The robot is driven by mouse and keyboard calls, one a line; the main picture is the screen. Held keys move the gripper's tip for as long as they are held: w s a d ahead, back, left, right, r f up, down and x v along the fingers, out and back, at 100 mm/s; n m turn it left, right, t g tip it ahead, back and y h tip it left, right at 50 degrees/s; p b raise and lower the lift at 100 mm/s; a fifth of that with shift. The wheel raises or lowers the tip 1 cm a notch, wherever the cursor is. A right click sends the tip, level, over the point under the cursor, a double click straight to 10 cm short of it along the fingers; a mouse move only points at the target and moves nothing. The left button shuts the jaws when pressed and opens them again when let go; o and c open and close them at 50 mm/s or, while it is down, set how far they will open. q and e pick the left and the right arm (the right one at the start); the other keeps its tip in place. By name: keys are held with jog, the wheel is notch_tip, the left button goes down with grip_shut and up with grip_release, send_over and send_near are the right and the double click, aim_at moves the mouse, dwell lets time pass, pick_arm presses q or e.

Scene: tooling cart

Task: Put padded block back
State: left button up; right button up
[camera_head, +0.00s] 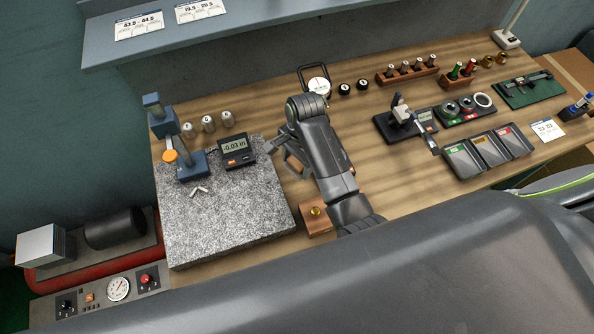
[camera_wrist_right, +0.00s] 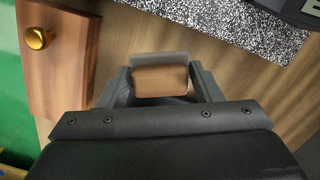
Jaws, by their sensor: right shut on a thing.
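My right gripper (camera_head: 284,155) is above the wooden bench, just right of the granite plate (camera_head: 225,218). In the right wrist view, the gripper (camera_wrist_right: 160,82) is shut on the padded block (camera_wrist_right: 160,80), a small brown piece with a grey band along its upper edge. The block sits between both fingers and appears to be held above the bench. In the head view the gripper and arm mostly hide it. My left gripper is in neither view.
A wooden box with a brass knob (camera_head: 316,212) stands beside the plate's right edge; it also shows in the right wrist view (camera_wrist_right: 62,60). A digital readout (camera_head: 236,150) and a blue stand (camera_head: 190,165) are on the plate. Open bins (camera_head: 487,150) stand at right.

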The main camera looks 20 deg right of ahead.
aim_at(296, 172)
jog(key=shift+f, duration=0.7)
notch_tip(296, 172, down, 3)
jog(key=shift+a+p, duration=0.1)
jog(key=shift+p, duration=0.3)
jog(key=shift+f, duration=0.5)
jog(key=shift+f, duration=0.15)
jog(key=o, duration=0.9)
jog(key=shift+o, duration=0.2)
